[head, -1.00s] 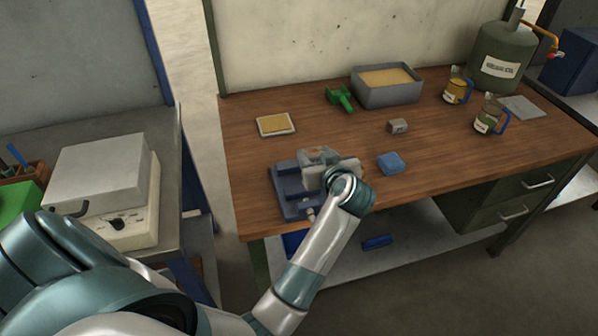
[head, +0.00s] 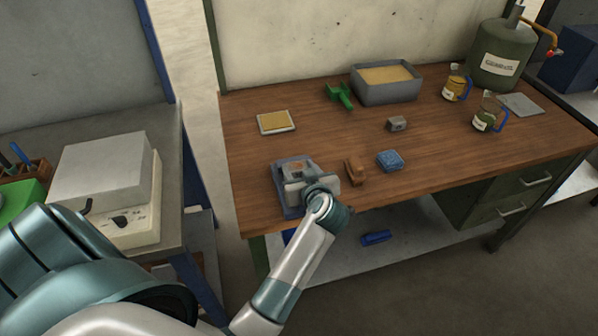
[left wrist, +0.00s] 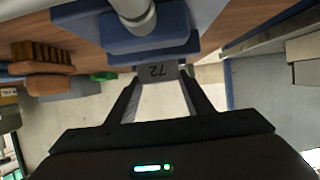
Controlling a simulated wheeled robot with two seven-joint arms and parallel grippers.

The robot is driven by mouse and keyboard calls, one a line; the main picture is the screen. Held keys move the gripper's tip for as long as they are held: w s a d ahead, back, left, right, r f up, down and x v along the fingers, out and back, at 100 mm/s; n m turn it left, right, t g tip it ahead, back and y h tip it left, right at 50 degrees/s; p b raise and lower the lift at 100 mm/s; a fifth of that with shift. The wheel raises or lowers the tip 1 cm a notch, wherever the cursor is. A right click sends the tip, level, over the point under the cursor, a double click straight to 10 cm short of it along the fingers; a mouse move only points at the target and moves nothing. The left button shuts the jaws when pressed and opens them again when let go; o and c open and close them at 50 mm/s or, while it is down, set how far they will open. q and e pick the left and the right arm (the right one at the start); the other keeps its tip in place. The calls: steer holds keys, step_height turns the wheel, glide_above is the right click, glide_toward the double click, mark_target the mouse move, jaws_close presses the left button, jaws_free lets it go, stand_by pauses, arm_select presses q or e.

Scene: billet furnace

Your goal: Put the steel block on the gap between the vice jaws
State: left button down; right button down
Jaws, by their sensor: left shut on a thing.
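The blue vice (head: 279,189) stands near the front left corner of the wooden bench. My left gripper (head: 300,180) is over the vice and hides much of it, including the gap between its jaws. In the left wrist view, my gripper is shut on a grey steel block (left wrist: 157,72) marked 72, held at the fingertips. The vice's blue body (left wrist: 145,45) lies right beside the block in that view. I cannot tell whether the block touches the jaws. My right gripper is not in view.
A brown wooden item (head: 355,172) and a blue sponge (head: 389,161) lie right of the vice. Another small grey block (head: 397,123), a shallow tray (head: 276,122), a green tool (head: 340,95) and a grey bin (head: 388,97) are farther back. The bench between them is clear.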

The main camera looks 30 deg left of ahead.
arm_select(q)
steer(key=shift+f, duration=0.65)
steer(key=shift+f, duration=0.15)
steer(key=c, duration=0.9)
jaws_free()
